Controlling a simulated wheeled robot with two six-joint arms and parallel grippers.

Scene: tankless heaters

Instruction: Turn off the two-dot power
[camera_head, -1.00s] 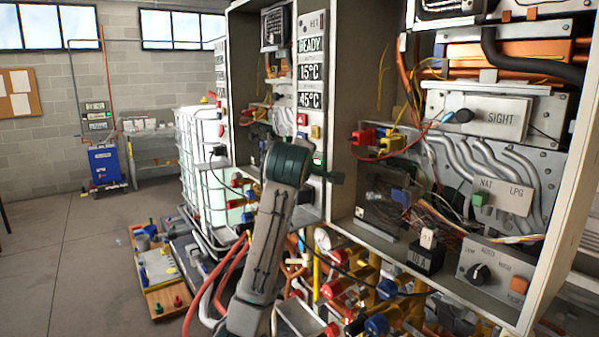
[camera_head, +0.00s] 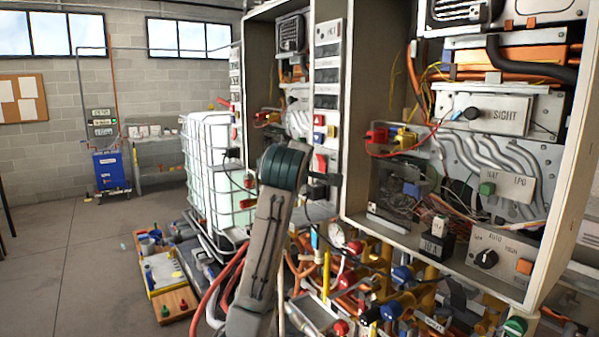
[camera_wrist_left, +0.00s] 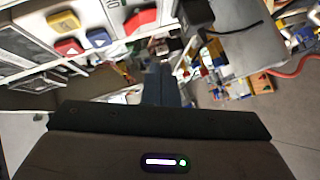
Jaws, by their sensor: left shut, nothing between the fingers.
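A red rocker switch (camera_head: 321,163) sits on the narrow control panel between the two open heater cabinets. It also shows in the left wrist view (camera_wrist_left: 141,19), beside blue and yellow buttons. No dot marks are legible. The panel's displays (camera_head: 327,76) are dark. My left arm reaches up in front of this panel and partly hides it. In the left wrist view my left gripper (camera_wrist_left: 161,84) is shut and empty, apart from the red switch. Its fingertips are hard to make out in the head view. My right gripper is in neither view.
The right cabinet (camera_head: 548,215) holds exposed wiring, pipes and a rotary knob (camera_head: 486,259). Valves and hoses crowd the space below. A white caged tank (camera_head: 211,165) stands left of the cabinets. The floor (camera_head: 70,260) at the left is open.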

